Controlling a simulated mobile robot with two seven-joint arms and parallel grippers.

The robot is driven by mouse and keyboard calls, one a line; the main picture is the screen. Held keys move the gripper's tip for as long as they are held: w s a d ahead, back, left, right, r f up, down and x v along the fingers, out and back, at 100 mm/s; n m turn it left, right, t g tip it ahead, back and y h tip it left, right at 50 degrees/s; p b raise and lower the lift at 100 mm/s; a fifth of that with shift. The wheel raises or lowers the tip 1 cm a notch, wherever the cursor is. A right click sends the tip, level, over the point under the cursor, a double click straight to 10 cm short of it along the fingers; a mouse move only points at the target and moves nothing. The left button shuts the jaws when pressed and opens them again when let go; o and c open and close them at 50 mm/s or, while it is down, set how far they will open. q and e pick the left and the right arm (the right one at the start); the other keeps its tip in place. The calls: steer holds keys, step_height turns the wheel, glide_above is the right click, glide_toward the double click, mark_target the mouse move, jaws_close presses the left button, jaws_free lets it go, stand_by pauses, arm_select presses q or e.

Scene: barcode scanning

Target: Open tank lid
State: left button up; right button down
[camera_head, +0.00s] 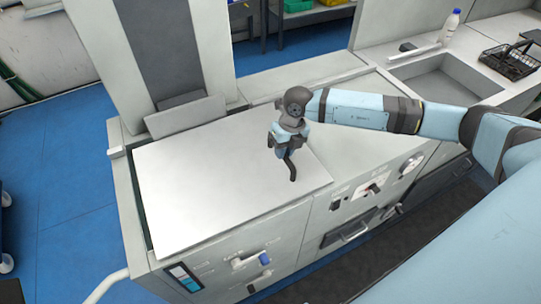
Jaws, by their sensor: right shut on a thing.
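The tank lid (210,185) is a large, flat, light grey panel on top of the left part of the machine. It looks closed and lies about level with the surface around it. My right arm reaches in from the right, and my right gripper (288,160) points down at the lid near its right edge. The gripper is shut on the lid, but the exact spot that it grips is too small and covered to make out. My left gripper is not in view.
The machine's front (340,215) carries switches, a dial and a drawer handle. A grey column (160,45) rises behind the lid. At the back right are a sink (440,80), a white bottle (450,25) and a black wire basket (508,62). Blue floor lies at the left.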

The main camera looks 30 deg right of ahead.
steer(key=d+b, duration=0.2)
steer(key=d, duration=0.7)
steer(key=s+d+b, duration=0.1)
steer(key=d+b, duration=0.1)
steer(key=d, duration=0.7)
steer(key=d+b, duration=0.2)
steer(key=d, duration=0.7)
steer(key=shift+s+d+f, duration=0.1)
steer(key=shift+s+d, duration=0.15)
steer(key=shift+d, duration=0.1)
steer(key=d+b, duration=0.1)
steer(key=d, duration=0.5)
steer(key=d+b, duration=0.1)
steer(key=d, duration=0.5)
steer(key=s+d+b, duration=0.1)
steer(key=d, duration=0.5)
steer(key=shift+d+b, duration=0.2)
steer(key=shift+b, duration=0.2)
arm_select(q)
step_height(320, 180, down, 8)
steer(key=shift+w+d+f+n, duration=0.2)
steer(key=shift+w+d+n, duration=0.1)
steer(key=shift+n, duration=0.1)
arm_select(e)
steer(key=shift+s+d+r, duration=0.1)
steer(key=shift+r, duration=0.2)
steer(key=shift+d, duration=0.1)
